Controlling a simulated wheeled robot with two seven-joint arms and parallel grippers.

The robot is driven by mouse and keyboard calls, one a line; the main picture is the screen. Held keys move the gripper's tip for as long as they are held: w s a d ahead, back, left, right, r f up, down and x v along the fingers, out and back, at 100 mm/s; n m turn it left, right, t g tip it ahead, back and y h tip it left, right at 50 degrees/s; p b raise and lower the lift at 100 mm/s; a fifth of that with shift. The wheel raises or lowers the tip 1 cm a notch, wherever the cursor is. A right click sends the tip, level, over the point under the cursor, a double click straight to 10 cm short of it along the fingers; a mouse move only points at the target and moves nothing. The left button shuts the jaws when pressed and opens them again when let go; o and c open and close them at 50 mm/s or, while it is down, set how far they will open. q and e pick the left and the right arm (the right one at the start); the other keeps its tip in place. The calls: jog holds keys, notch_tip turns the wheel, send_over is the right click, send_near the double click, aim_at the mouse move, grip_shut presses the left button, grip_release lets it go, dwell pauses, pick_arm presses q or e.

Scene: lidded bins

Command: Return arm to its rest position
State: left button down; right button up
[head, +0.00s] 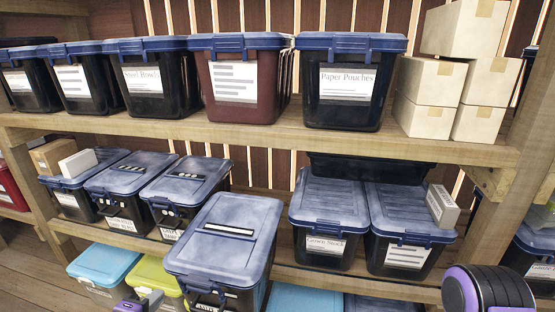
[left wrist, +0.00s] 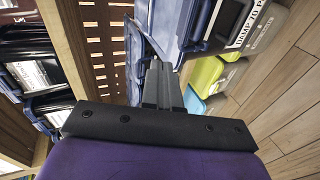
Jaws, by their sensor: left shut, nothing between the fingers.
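My left gripper (head: 153,298) is at the bottom edge of the head view, left of a dark bin with a blue lid (head: 226,232) that juts forward from the middle shelf. In the left wrist view the gripper's grey fingers (left wrist: 161,72) are together and empty. Beyond them are blue lids (left wrist: 196,28), seen sideways; I cannot tell whether the fingers touch one. The jutting bin's lid looks closed. A rounded purple and black part of my own body fills the lower right of the head view. My right gripper is not in view.
Lidded bins fill the upper shelf (head: 240,133) and middle shelf (head: 350,278). Cardboard boxes (head: 424,95) are stacked at upper right. Teal (head: 104,263) and lime (head: 150,276) lidded bins sit low, near the left gripper. Bare wooden floor (left wrist: 285,95) shows right in the wrist view.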

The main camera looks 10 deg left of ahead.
pick_arm(q)
jog(key=s+a+f+m+g+y+b, duration=0.2)
jog(key=s+f+g+b, duration=0.15)
jog(key=f, duration=0.55)
jog(key=s+a+f+m+g+y+b, duration=0.2)
jog(key=s+f+m+b, duration=0.15)
jog(key=f, duration=0.65)
jog(key=s+d+f+m+g+b, duration=0.2)
jog(key=s+d+f, duration=0.1)
jog(key=s+f, duration=0.5)
jog(key=s+d+f+m+g+b, duration=0.2)
jog(key=s+d+f+g+b, duration=0.1)
jog(key=s+f, duration=0.5)
jog(key=shift+s+d, duration=0.2)
jog(key=shift+s, duration=0.05)
jog(key=shift+m, duration=0.25)
